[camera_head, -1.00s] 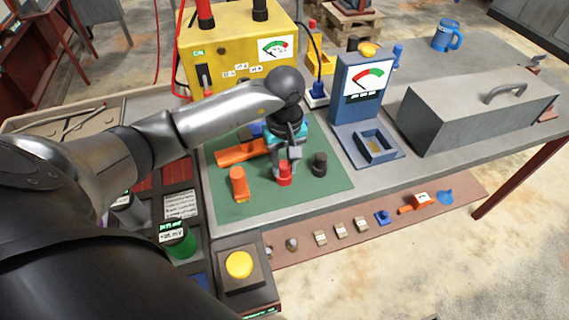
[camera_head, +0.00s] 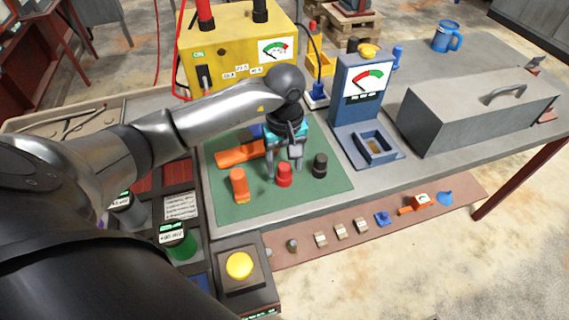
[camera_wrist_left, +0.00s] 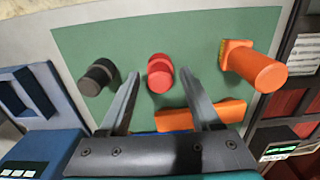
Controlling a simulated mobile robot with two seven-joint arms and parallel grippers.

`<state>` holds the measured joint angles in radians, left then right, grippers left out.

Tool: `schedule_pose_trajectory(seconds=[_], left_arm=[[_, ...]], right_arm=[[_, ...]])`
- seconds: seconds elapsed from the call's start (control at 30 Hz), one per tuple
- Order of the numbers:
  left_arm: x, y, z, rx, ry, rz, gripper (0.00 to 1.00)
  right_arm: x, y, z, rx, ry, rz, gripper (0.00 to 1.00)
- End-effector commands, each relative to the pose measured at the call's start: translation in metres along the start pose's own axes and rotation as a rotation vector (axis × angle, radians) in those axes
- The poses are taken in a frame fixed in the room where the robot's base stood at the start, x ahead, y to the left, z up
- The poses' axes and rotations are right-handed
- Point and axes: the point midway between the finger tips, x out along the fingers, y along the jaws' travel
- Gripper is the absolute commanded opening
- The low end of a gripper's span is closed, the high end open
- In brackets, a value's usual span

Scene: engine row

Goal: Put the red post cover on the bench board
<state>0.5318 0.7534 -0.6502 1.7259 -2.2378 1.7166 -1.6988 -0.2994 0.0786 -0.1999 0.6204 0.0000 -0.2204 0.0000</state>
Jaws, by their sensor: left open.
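The red post cover (camera_head: 284,176) stands upright on the green bench board (camera_head: 330,185), between an orange post (camera_head: 239,184) and a black cover (camera_head: 320,165). My left gripper (camera_head: 285,170) is open just above and behind the red cover. In the left wrist view the red cover (camera_wrist_left: 160,76) shows between the two spread fingertips (camera_wrist_left: 160,78), with a gap on each side. The black cover (camera_wrist_left: 97,78) and the orange post (camera_wrist_left: 258,66) stand outside the fingers. My right gripper is not in view.
An orange block (camera_head: 238,153) lies on the board behind the posts. A blue meter stand (camera_head: 362,95) and a grey toolbox (camera_head: 470,110) are to the right. A yellow power supply (camera_head: 235,50) stands behind. A yellow button (camera_head: 239,265) is at the front left.

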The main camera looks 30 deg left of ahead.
Motion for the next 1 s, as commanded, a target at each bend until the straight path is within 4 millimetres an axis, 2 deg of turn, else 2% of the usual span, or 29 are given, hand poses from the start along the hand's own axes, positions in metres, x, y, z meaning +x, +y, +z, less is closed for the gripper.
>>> schedule_pose_trajectory(seconds=[0.3, 0.5, 0.7, 1.0], left_arm=[[-0.071, 0.001, -0.002, 0.000, 0.009, 0.005, 0.65], [-0.103, 0.000, -0.002, -0.001, 0.005, 0.003, 0.65], [-0.114, 0.000, -0.001, -0.001, 0.002, 0.001, 0.65], [-0.114, 0.000, -0.001, -0.001, 0.002, 0.001, 0.65]], right_arm=[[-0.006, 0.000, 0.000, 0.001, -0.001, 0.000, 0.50], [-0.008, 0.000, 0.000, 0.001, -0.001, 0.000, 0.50], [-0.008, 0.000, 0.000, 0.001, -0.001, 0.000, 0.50], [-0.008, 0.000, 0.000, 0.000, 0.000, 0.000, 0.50]])
